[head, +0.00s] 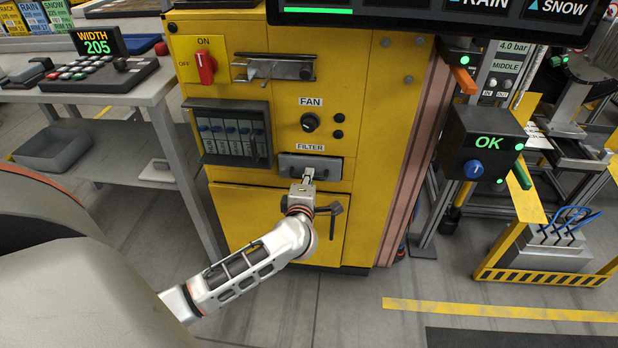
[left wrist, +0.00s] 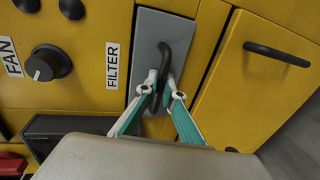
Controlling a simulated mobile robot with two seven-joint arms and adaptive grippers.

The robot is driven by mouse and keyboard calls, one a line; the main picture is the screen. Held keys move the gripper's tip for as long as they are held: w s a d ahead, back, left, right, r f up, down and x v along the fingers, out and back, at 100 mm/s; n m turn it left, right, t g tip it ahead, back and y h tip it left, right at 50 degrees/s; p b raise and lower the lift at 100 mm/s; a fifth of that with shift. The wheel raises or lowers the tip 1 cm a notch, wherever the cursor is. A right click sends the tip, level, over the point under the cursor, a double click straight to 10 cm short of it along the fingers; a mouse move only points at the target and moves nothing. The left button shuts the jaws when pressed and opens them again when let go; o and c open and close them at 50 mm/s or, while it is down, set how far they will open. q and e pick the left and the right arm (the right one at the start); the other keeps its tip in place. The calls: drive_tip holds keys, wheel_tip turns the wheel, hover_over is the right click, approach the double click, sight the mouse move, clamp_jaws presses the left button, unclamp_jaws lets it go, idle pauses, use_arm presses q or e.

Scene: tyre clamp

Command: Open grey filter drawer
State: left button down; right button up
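The grey filter drawer (head: 330,164) is set in the yellow cabinet just under the FILTER label. In the left wrist view the grey drawer front (left wrist: 148,32) appears turned on its side, with a dark curved handle (left wrist: 166,52) on it. My left gripper (head: 308,175) is at the drawer handle. In the left wrist view, the left gripper's fingertips (left wrist: 162,80) lie on either side of the handle and appear closed on it. The drawer front looks about flush with the cabinet; a small gap cannot be told. My right gripper is not in view.
The yellow cabinet (head: 377,130) carries a fan knob (head: 310,122) above the drawer and a lower door with a dark handle (head: 336,212). A panel of grey slots (head: 232,134) is to the left. A control box reading OK (head: 485,145) stands right. Floor in front is clear.

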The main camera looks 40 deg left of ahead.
use_arm(q)
drive_tip(key=shift+s+d, duration=0.1)
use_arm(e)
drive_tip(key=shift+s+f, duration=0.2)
use_arm(q)
drive_tip(key=f+p+v, duration=0.2)
drive_tip(key=p+v, duration=0.1)
drive_tip(key=v, duration=0.6)
drive_tip(key=f+p+v, duration=0.2)
drive_tip(key=p+v, duration=0.1)
drive_tip(key=v, duration=0.7)
drive_tip(key=shift+s+d+p, duration=0.3)
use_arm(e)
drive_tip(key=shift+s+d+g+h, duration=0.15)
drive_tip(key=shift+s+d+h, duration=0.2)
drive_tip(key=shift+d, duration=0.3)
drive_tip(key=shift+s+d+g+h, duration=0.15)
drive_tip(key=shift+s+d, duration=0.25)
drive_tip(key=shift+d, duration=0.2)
